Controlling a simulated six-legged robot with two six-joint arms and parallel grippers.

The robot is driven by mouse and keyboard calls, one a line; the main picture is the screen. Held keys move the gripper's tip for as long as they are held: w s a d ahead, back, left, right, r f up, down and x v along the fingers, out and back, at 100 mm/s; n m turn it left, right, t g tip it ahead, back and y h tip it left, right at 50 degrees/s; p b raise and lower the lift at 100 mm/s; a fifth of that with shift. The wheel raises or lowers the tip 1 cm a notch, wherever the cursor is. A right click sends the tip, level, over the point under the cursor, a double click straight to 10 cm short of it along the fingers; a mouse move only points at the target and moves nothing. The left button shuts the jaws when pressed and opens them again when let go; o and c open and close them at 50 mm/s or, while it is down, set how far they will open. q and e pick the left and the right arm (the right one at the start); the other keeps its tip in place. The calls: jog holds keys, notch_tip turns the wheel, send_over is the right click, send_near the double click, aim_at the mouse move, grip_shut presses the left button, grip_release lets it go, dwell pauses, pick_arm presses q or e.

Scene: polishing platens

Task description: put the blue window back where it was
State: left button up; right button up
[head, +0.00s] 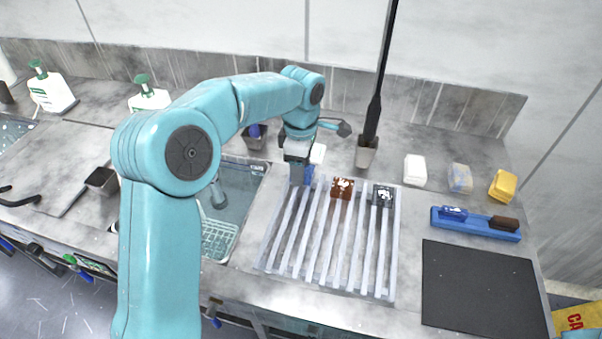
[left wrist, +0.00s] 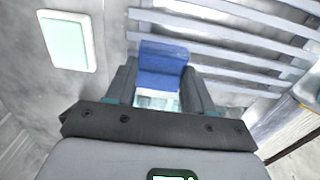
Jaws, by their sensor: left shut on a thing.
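The blue window (left wrist: 162,62) is a small blue block between the two dark fingers of my left gripper (left wrist: 160,82) in the left wrist view. The fingers are shut on it. In the head view my left gripper (head: 299,174) points down at the back left end of a pale slatted rack (head: 264,262). A bit of the blue window (head: 309,175) shows beside the fingers. I cannot tell whether it touches the slats. My right gripper is not in view.
A brown block (head: 341,189) and a black block (head: 382,196) sit at the rack's back end. A sink (head: 240,215) lies left of it. A blue tray (head: 478,226) and dark mat (head: 475,285) lie right. A white pad (head: 318,154) is behind my gripper.

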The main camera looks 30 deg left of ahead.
pick_arm(q)
jog(key=shift+f, duration=1.25)
jog(key=o, duration=1.1)
jog(key=shift+f, duration=0.15)
notch_tip(320, 180, up, 12)
jog(key=p, duration=0.1)
jog(key=shift+r, duration=0.2)
jog(key=shift+s, duration=0.1)
